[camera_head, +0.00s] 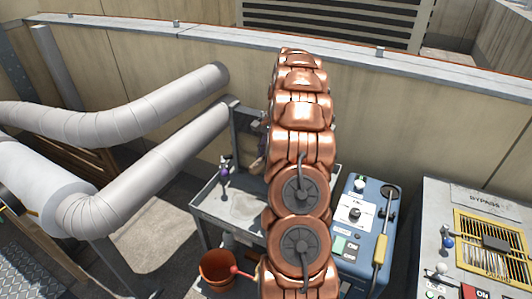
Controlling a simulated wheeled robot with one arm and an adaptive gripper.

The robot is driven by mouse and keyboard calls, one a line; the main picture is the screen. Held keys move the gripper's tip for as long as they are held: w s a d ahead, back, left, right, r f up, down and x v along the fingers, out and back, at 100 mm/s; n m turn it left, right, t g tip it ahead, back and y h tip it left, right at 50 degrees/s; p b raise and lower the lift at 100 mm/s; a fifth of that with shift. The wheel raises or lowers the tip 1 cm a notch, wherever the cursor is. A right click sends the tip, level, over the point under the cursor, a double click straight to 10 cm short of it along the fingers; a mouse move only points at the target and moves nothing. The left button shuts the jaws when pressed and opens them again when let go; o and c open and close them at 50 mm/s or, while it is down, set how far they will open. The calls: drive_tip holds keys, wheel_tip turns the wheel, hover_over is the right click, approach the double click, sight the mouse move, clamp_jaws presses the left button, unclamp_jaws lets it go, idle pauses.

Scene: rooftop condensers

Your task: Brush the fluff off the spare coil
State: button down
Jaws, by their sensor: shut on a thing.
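Fluff cannot be made out at this size. My copper arm rises through the middle of the view and hides what is behind it.
A grey cart (235,207) stands behind my arm, with a small purple-topped item (224,172) on it. An orange-brown bucket (217,268) is below. A blue control box (368,215) stands between my arm and the bench (432,215). Large pipes (150,165) fill the left.

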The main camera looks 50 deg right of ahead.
drive_tip(key=shift+f, duration=0.35)
drive_tip(key=shift+r+p, duration=0.45)
drive_tip(key=shift+r, duration=1.65)
drive_tip(key=shift+f+b, duration=0.7)
drive_tip(key=shift+f, duration=1.4)
drive_tip(key=shift+r+p, duration=0.35)
drive_tip(key=shift+r, duration=1.75)
drive_tip(key=shift+f+b, duration=0.7)
drive_tip(key=shift+f, duration=1.4)
drive_tip(key=shift+r+p, duration=0.5)
drive_tip(key=shift+r, duration=1.6)
drive_tip(key=shift+a, duration=0.1)
drive_tip(key=shift+s, duration=0.1)
drive_tip(key=shift+s+a+b, duration=0.3)
drive_tip(key=shift+a+b, duration=0.05)
drive_tip(key=shift+a, duration=0.7)
drive_tip(key=shift+s+a+b, duration=0.25)
drive_tip(key=shift+a+b, duration=0.1)
drive_tip(key=shift+a, duration=0.7)
